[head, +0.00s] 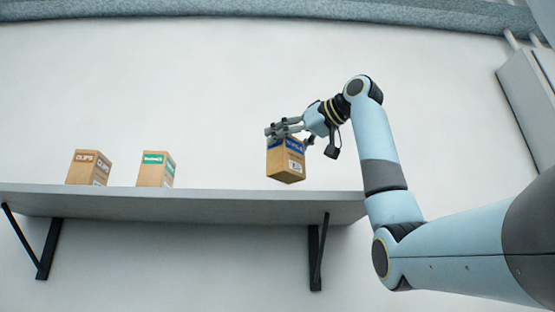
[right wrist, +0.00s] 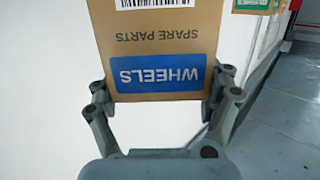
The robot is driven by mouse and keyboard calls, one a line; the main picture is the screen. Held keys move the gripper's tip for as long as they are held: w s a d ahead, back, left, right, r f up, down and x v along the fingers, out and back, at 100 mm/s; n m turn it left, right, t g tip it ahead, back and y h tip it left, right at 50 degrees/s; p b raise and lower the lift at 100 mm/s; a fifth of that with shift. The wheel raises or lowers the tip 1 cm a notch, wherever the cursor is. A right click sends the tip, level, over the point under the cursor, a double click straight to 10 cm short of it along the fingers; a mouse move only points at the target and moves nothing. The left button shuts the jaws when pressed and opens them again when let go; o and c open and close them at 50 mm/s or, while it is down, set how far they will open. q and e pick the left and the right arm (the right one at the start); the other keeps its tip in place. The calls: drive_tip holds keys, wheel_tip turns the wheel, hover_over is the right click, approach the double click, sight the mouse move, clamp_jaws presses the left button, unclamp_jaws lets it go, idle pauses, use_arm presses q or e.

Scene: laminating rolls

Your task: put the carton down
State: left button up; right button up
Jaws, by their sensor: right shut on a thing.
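The carton (head: 284,163) is brown with a blue label and hangs in my right gripper (head: 284,131), its underside a little above the shelf (head: 250,207) near the shelf's right end. It looks slightly tilted in the head view. In the right wrist view the carton (right wrist: 170,40) shows upside down, with the words WHEELS and SPARE PARTS and a barcode. The fingers of my right gripper (right wrist: 160,97) close on both its sides. My left gripper is in neither view.
A carton marked CLIPS (head: 88,168) and a carton with a green label (head: 155,169) stand on the left part of the shelf. The shelf top between the green-labelled carton and the held one is bare. Black brackets (head: 317,255) carry the shelf.

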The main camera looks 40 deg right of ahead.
sight(281, 179)
drive_tip(key=shift+w+a+f, duration=0.3)
drive_tip(key=shift+w+f, duration=0.1)
drive_tip(key=shift+w, duration=0.25)
wheel_tip(281, 179, down, 4)
drive_tip(key=shift+w+r, duration=0.1)
drive_tip(key=shift+r, duration=0.15)
drive_tip(key=shift+d+f, duration=0.1)
drive_tip(key=shift+f, duration=0.3)
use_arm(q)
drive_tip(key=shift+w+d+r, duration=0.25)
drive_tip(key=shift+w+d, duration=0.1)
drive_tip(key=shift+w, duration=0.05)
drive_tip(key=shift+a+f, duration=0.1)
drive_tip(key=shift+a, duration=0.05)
use_arm(e)
drive_tip(key=shift+a, duration=0.2)
drive_tip(key=o, duration=1.5)
drive_tip(key=shift+d, duration=0.1)
